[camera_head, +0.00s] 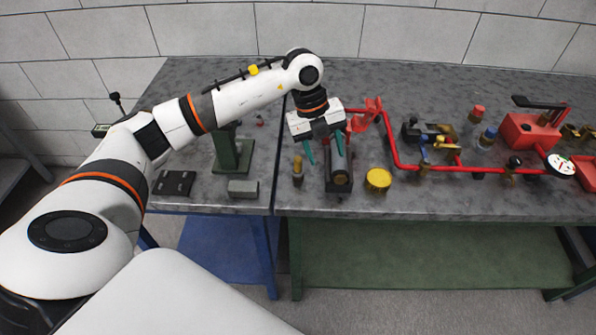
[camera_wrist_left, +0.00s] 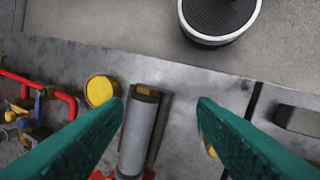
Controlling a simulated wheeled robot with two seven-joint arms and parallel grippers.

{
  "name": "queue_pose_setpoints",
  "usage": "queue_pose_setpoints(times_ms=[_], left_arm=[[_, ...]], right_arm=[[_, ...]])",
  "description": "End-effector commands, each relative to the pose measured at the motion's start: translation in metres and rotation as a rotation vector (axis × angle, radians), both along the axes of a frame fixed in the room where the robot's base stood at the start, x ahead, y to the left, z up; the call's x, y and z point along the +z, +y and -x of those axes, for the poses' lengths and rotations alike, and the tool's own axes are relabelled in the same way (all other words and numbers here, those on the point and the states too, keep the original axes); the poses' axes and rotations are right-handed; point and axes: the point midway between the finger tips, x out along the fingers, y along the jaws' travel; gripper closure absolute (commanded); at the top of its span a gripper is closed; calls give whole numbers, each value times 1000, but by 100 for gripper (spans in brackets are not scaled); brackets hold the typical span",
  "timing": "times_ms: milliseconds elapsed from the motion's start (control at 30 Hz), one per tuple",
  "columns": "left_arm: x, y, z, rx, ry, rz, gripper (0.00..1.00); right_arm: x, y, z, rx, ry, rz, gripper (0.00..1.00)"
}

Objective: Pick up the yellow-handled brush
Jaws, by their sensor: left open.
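A small upright item with a brownish-yellow body (camera_head: 298,172) stands on the bench just left of a grey cylinder (camera_head: 340,163); it may be the yellow-handled brush, but it is too small to be sure. In the left wrist view a yellow sliver (camera_wrist_left: 211,151) shows beside the right-hand finger, which hides most of it. My left gripper (camera_head: 324,150) is open, with its green fingers pointing down over the cylinder. In the left wrist view the cylinder (camera_wrist_left: 138,130) lies between the spread fingers, which appear to hold nothing. My right gripper is not in view.
A round yellow lid (camera_head: 378,179) lies right of the cylinder. Red piping (camera_head: 440,168) with valves and a gauge (camera_head: 561,164) fills the bench's right side. A green stand (camera_head: 232,155), a grey block (camera_head: 243,189) and a dark plate (camera_head: 174,183) are on the left.

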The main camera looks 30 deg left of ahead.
Motion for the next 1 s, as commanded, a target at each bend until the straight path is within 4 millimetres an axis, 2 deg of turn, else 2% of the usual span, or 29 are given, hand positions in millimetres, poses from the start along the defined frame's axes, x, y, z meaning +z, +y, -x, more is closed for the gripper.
queue_pose_setpoints(times_ms=[33,100,233,333,600,833,1000], left_arm=[[7,27,-2,52,21,-96,48],[14,53,-1,112,49,-194,48],[19,77,2,170,77,-279,48],[7,79,3,177,85,-290,48],[-37,77,2,171,82,-285,48],[-54,76,0,171,82,-283,48],[-79,72,-5,171,82,-283,48]], right_arm=[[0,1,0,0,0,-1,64],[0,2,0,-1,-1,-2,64],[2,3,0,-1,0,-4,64],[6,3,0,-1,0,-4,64],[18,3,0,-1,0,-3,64],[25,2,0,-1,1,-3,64],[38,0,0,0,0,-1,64]])
